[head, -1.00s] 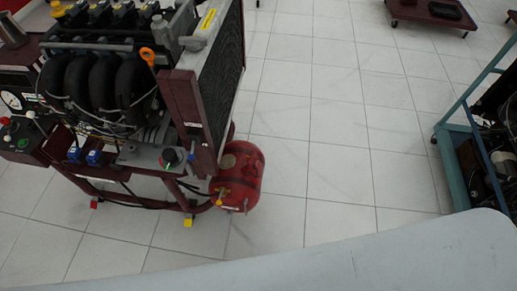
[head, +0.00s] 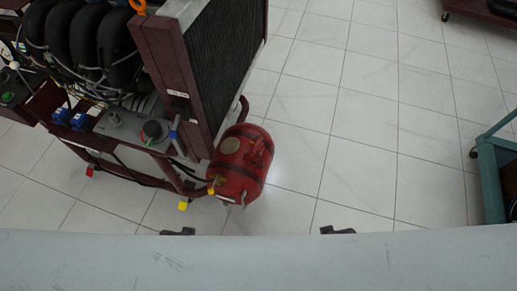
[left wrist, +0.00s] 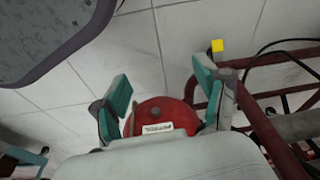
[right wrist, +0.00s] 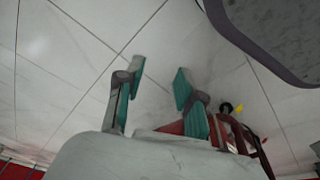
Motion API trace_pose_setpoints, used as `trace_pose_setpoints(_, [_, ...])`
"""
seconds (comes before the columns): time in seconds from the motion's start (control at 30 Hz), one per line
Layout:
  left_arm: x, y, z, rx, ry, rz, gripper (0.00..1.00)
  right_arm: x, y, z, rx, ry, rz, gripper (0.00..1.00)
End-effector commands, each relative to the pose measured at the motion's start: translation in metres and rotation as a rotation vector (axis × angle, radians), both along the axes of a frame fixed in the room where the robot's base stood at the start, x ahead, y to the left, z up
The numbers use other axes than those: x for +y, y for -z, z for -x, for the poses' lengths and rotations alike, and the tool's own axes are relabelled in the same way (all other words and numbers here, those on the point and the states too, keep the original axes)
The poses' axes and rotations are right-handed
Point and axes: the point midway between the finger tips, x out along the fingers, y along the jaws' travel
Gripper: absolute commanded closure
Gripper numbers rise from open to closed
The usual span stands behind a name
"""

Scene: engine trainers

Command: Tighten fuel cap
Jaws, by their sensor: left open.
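In the head view a black round cap (head: 153,130) with a coloured mark sits on a grey box (head: 117,128) at the front of the engine trainer. A red tank (head: 240,165) with a tan disc on top hangs at its right corner. I cannot tell for certain which part is the fuel cap. My left gripper (left wrist: 160,78) is open and empty in the left wrist view, with the red tank (left wrist: 150,116) seen beyond its fingers. My right gripper (right wrist: 158,72) is open and empty above the floor, with red parts (right wrist: 172,127) beyond it.
The trainer has a dark red frame, a tall radiator (head: 225,60) and black intake pipes (head: 85,45). A teal stand (head: 492,165) is at the right edge, and a low dark red dolly (head: 480,12) at the back right. The tiled floor (head: 350,130) between is clear.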

Motion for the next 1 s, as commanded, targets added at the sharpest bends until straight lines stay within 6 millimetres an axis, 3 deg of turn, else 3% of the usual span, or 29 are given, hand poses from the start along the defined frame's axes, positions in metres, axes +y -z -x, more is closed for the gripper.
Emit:
trace_pose_setpoints(0.03, [-0.002, 0.002, -0.01, -0.021, -0.001, 0.004, 0.27, 0.001, 0.002, -0.01, -0.02, 0.002, -0.003, 0.62])
trace_pose_setpoints(0.1, [-0.004, -0.013, -0.02, -0.042, 0.002, 0.009, 0.27, 0.003, -0.015, -0.019, -0.036, 0.004, -0.005, 0.62])
trace_pose_setpoints(0.37, [-0.022, -0.062, -0.046, -0.169, 0.051, 0.057, 0.27, 0.004, -0.073, -0.033, -0.108, 0.008, -0.013, 0.62])
trace_pose_setpoints(0.47, [-0.04, -0.076, -0.062, -0.271, 0.102, 0.104, 0.27, 0.005, -0.094, -0.036, -0.154, 0.008, -0.021, 0.62])
trace_pose_setpoints(0.6, [-0.077, -0.095, -0.093, -0.479, 0.199, 0.202, 0.27, 0.008, -0.123, -0.044, -0.238, 0.005, -0.036, 0.62])
trace_pose_setpoints(1.0, [-0.147, -0.128, -0.148, -1.033, 0.28, 0.405, 0.27, 0.02, -0.162, -0.077, -0.448, -0.009, -0.082, 0.62])
